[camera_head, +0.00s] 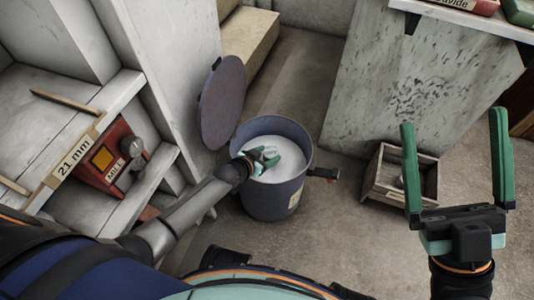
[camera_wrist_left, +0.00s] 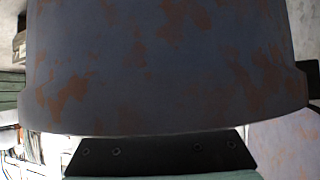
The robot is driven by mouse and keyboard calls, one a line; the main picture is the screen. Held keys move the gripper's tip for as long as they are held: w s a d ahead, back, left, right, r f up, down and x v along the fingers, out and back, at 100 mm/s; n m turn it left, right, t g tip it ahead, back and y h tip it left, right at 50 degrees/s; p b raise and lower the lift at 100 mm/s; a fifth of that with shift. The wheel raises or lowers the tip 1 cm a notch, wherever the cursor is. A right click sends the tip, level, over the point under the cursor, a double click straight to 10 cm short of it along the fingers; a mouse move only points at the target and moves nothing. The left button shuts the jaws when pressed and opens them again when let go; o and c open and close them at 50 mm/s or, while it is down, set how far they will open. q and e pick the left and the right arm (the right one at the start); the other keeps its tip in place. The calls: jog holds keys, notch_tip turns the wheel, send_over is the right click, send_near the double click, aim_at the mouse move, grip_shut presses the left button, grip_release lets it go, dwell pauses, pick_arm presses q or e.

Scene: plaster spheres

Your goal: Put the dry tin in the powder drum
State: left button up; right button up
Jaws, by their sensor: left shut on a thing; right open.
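The powder drum (camera_head: 263,205) is a blue-grey bin on the floor. Its lid (camera_head: 222,100) stands open at the back left, and white powder (camera_head: 282,165) fills its inside. My left gripper (camera_head: 266,158) reaches over the drum's left rim, with its fingers above the powder. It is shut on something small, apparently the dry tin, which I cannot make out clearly. In the left wrist view the rust-patched drum wall (camera_wrist_left: 165,60) fills most of the picture and the tin does not show. My right gripper (camera_head: 455,165) is open and empty at the right, away from the drum.
A short dark handle (camera_head: 323,173) sticks out from the drum's right side. A small open crate (camera_head: 379,190) stands on the floor to its right. A red box (camera_head: 110,160) sits on the left shelf. A stained cabinet (camera_head: 420,85) stands behind right.

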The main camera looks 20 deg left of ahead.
pick_arm(q)
jog(key=shift+f+b, duration=0.6)
jog(key=shift+f, duration=0.25)
jog(key=o, duration=1.5)
jog(key=shift+r+p, duration=2.05)
jog(key=shift+p, duration=0.15)
